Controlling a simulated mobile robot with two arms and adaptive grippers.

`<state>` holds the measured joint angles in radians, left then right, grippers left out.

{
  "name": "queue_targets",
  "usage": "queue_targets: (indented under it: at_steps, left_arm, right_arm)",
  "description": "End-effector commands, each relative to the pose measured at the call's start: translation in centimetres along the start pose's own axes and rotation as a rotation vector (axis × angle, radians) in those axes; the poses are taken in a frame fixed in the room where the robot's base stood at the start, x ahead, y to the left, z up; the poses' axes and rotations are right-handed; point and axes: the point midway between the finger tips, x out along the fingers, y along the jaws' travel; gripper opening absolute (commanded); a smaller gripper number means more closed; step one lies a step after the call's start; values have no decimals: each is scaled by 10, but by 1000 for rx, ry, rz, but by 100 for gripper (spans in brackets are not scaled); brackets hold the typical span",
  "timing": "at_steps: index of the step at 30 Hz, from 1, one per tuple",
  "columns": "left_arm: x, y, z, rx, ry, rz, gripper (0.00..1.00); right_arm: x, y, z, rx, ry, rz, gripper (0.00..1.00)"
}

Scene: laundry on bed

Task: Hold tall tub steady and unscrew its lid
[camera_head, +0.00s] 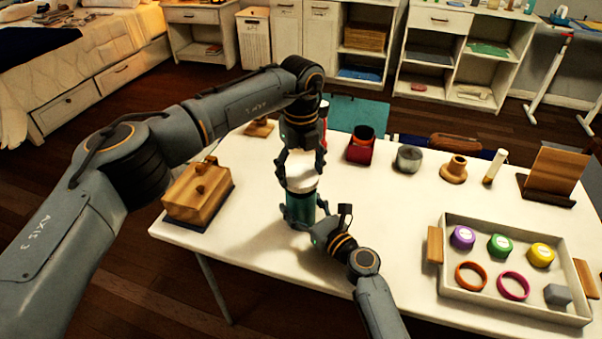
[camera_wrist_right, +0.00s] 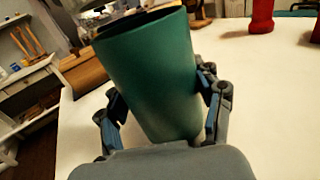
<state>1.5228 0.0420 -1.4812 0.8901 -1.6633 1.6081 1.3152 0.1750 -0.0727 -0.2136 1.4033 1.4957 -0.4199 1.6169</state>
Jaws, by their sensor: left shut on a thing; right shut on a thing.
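The tall tub is teal and stands upright on the white table; its body (camera_head: 301,210) shows low between my grippers in the head view. It fills the middle of the right wrist view (camera_wrist_right: 152,75). My right gripper (camera_head: 302,212) is shut around the tub's lower body, with one finger on each side. The tub's white lid (camera_head: 301,184) is at the top. My left gripper (camera_head: 301,170) comes down from above and is shut on the lid. The fingers hide part of the lid, so I cannot tell whether it has turned.
A wooden box (camera_head: 197,195) stands left of the tub. A red holder (camera_head: 360,146), a grey jar (camera_head: 408,158) and a wooden spool (camera_head: 454,170) stand to the right. A white tray (camera_head: 470,299) holds several coloured lids and rings.

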Motion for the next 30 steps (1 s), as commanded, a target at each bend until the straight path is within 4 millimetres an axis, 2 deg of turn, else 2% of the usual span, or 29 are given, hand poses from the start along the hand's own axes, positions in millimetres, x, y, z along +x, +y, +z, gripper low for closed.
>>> queue_targets:
  at_steps: [14,24,30]
  left_arm:
    - [-5,0,0,0,0,0,35]
    - [-41,0,0,0,-2,-1,35]
    - [-44,0,0,0,1,1,35]
  right_arm:
    - [0,0,0,0,0,0,0]
    - [0,0,0,0,1,0,0]
    - [0,0,0,0,1,0,0]
